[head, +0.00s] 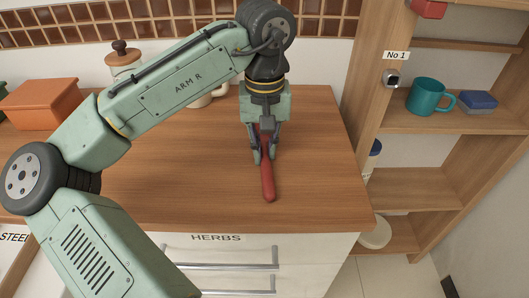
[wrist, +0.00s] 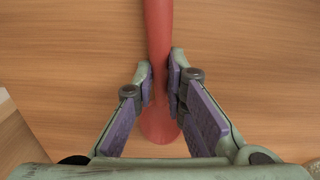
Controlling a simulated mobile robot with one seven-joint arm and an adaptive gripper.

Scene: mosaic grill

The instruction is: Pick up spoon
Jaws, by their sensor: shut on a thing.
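The red spoon (head: 268,183) lies lengthwise on the wooden counter (head: 190,185), its near end pointing to the counter's front edge. In the wrist view the spoon (wrist: 158,100) runs from the top edge down between the fingers, with a rounded, wider end below them. My gripper (head: 264,157) is shut on the spoon from above. In the wrist view the purple-padded fingers of my gripper (wrist: 160,78) stand on both sides of the spoon. The far part of the spoon is hidden by my gripper in the head view. I cannot tell whether the spoon is lifted off the counter.
An orange box (head: 42,104) and a jar with a wooden lid (head: 123,62) stand on the counter to the left. A light mug (head: 205,98) is behind my arm. A shelf at right holds a teal mug (head: 425,97) and a blue item (head: 478,101). The counter around the spoon is clear.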

